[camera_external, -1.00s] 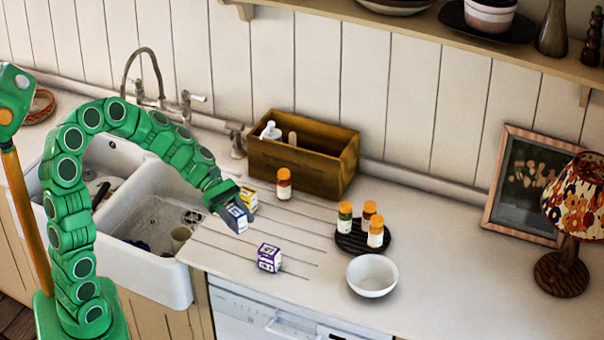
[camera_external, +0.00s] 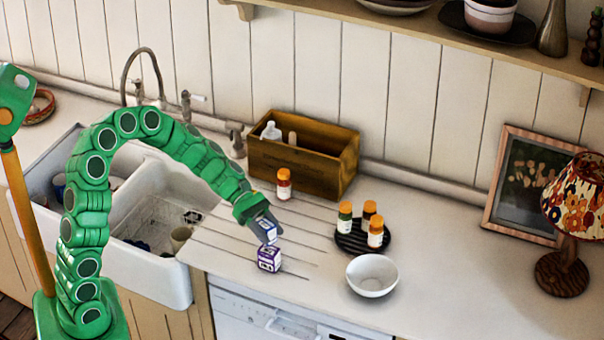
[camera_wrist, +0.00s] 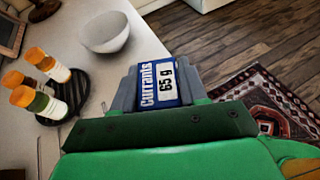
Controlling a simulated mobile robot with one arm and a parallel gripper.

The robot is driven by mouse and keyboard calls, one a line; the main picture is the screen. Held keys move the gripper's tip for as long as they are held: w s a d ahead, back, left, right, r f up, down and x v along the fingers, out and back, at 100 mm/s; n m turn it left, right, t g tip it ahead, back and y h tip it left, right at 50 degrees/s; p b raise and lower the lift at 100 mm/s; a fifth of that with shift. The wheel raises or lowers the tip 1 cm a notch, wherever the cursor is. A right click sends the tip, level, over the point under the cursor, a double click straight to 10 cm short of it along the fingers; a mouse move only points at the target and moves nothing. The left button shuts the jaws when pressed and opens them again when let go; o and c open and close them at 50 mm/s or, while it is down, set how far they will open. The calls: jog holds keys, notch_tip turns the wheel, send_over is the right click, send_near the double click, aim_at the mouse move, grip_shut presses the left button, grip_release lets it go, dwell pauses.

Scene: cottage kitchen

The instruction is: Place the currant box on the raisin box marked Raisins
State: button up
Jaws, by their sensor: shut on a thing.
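My gripper (camera_external: 266,226) is shut on the blue and white currant box (camera_external: 268,234), seen small between the fingertips. In the wrist view the box (camera_wrist: 160,84) shows the words "Currants 65 g" between the jaws. A purple and white box (camera_external: 269,260) stands on the counter directly below the held box in the outside view. Its label is too small to read, so I cannot tell for sure that it is the raisin box. The held box's lower end is close to its top; whether they touch is unclear.
A white bowl (camera_external: 372,275) and a dark round tray (camera_external: 350,243) with several orange-capped bottles stand to the right. Another orange-capped bottle (camera_external: 284,184) stands before a wooden crate (camera_external: 318,170). The sink (camera_external: 150,270) is at left. Counter between the purple box and bowl is clear.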

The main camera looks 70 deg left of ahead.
aim_at(273, 243)
jog(key=shift+w+f, duration=0.2)
jog(key=shift+f, duration=1.55)
jog(key=shift+f, duration=0.2)
jog(key=o, duration=1.1)
jog(key=shift+r, duration=0.15)
jog(key=shift+a+r, duration=0.1)
jog(key=shift+a, duration=0.05)
jog(key=v, duration=1.1)
jog(key=shift+s+a+r, duration=0.1)
jog(key=shift+s+a, duration=0.1)
jog(key=shift+a, duration=0.1)
